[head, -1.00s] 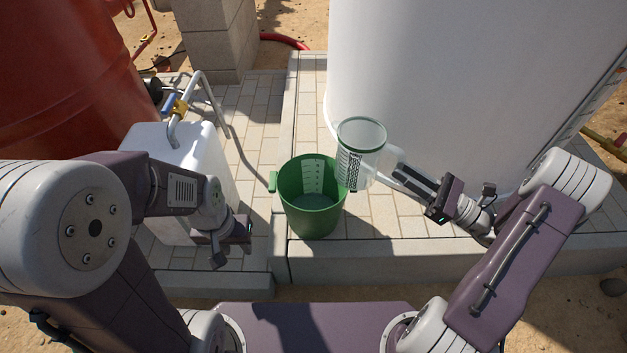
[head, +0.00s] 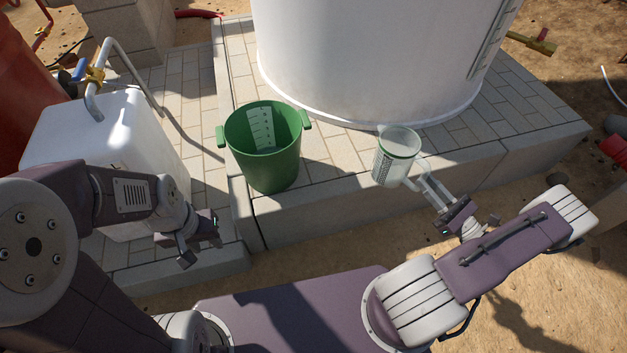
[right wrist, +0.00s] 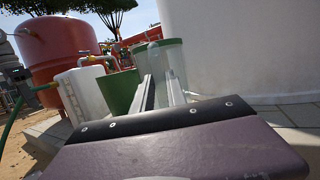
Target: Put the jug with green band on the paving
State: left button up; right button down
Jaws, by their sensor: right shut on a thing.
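The clear jug with a green band (head: 394,160) is held upright by its handle in my right gripper (head: 425,186). In the head view it overlaps the front edge of the raised paving (head: 335,165); I cannot tell its exact height. In the right wrist view the jug (right wrist: 161,66) stands beyond the fingers of my right gripper (right wrist: 161,95), which hide its lower part. My left gripper (head: 200,243) is empty, in front of the white container; its fingers look apart.
A green bucket (head: 262,150) stands on the paving left of the jug. A large white tank (head: 375,60) stands behind. A white container (head: 100,135) with a tap and pipe is at the left. Bare paving lies between bucket and jug, and right of the tank.

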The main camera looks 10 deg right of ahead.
jog(key=w+a+f+b, duration=0.1)
jog(key=w+f+b, duration=0.1)
jog(key=w, duration=0.1)
jog(key=w+a+f+b, duration=0.1)
jog(key=w+f+b, duration=0.1)
jog(key=w, duration=0.2)
jog(key=w+a+f+b, duration=0.1)
jog(key=w+f+b, duration=0.2)
jog(key=shift+w+a, duration=0.2)
jog(key=shift+a, duration=0.2)
jog(key=shift+w+a, duration=0.1)
jog(key=shift+w, duration=0.3)
notch_tip(320, 180, down, 4)
jog(key=b, duration=0.3)
jog(key=shift+b, duration=0.3)
jog(key=c, duration=1.3)
grip_release()
jog(key=shift+c, duration=0.2)
